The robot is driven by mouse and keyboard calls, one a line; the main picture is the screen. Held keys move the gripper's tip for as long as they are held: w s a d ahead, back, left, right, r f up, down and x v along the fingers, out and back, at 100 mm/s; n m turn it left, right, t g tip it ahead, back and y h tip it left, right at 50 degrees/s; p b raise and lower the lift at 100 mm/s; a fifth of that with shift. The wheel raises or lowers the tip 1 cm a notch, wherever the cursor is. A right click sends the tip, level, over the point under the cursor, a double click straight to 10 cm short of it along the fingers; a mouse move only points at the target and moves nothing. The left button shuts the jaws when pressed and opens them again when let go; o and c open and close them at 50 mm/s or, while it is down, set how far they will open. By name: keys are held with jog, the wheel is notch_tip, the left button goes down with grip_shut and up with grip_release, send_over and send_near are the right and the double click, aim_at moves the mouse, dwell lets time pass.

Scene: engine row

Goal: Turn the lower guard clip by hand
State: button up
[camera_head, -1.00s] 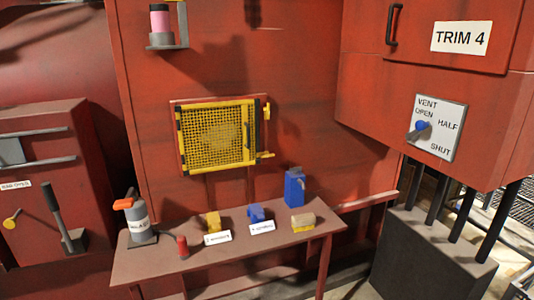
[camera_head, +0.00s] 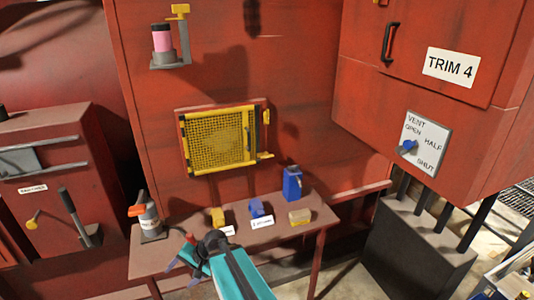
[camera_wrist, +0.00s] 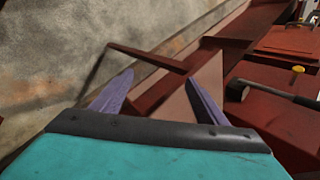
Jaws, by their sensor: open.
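The yellow mesh guard (camera_head: 217,139) is on the red wall panel in the head view, above the bench. Its lower clip (camera_head: 265,156) is a small yellow tab at the guard's lower right edge, sticking out to the right. My gripper (camera_head: 184,270) is low in front of the bench, well below and left of the clip and apart from it. In the wrist view my gripper (camera_wrist: 158,95) shows two purple fingers spread apart with nothing between them. The guard and clip do not show in the wrist view.
A bracket with a pink jar (camera_head: 162,43) is above the guard. The vent box (camera_head: 422,146) juts out at right. The wall before the guard is clear.

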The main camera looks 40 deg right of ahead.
jog(key=w+d+r+m+t, duration=0.1)
jog(key=d+r, duration=0.1)
jog(key=w+d+r+m+t, duration=0.1)
jog(key=d+r+m, duration=0.1)
jog(key=d, duration=0.1)
jog(key=w+d+r+m+t, duration=0.1)
jog(key=d+r+m, duration=0.1)
jog(key=shift+w+d+r+t, duration=0.15)
jog(key=shift+w+r+t, duration=0.15)
jog(key=shift+w, duration=0.1)
jog(key=s+d+r+m+t+h, duration=0.1)
jog(key=d+r+m+t+h, duration=0.1)
jog(key=d+r+m, duration=0.45)
jog(key=d+r+m+t+h, duration=0.2)
jog(key=d+m+t, duration=0.15)
jog(key=d, duration=0.65)
jog(key=s+d+r+m+t+h, duration=0.1)
jog(key=d+r+m+t+h, duration=0.1)
jog(key=d+r+m, duration=0.45)
jog(key=s+d+r+m+h, duration=0.1)
jog(key=s+d+m+h, duration=0.2)
jog(key=d, duration=0.4)
jog(key=s+d+r+m+h, duration=0.1)
jog(key=s+d+m+h, duration=0.2)
jog(key=d, duration=0.4)
jog(key=shift+s+d+r+m, duration=0.3)
jog(key=shift+s+m, duration=0.35)
jog(key=shift+m, duration=0.4)
jog(key=shift+w, duration=0.15)
